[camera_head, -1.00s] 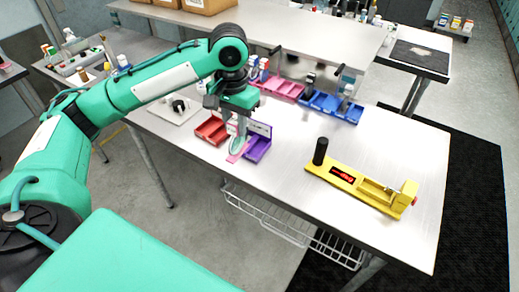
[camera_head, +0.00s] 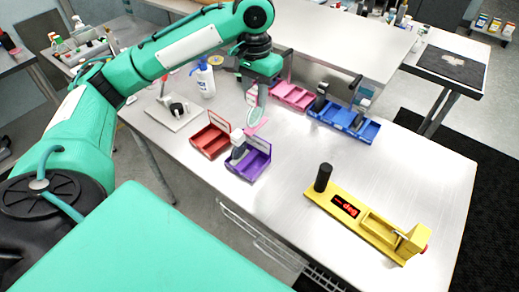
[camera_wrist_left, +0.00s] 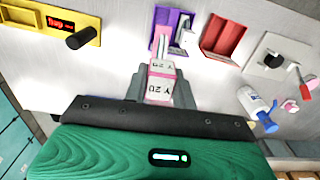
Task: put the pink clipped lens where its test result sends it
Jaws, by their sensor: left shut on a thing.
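My left gripper (camera_head: 259,93) is shut on the pink clipped lens (camera_head: 254,127). It holds the lens hanging down, beyond the purple bin (camera_head: 250,171) and the red bin (camera_head: 209,141). In the left wrist view the fingers (camera_wrist_left: 157,86) close on a pink and white labelled part of the lens (camera_wrist_left: 160,68). A yellow tester (camera_head: 378,229) with a black knob and a red lit display (camera_head: 345,206) stands at the right of the table; I cannot read the display surely. The purple bin has a pale grey item in it. My right gripper is not in view.
Pink bins (camera_head: 292,96) and blue bins (camera_head: 343,122) stand at the back, with grey items at the blue ones. A white plate with a black knob (camera_head: 176,108) and a white and blue bottle (camera_head: 205,82) stand at the left. The table between bins and tester is clear.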

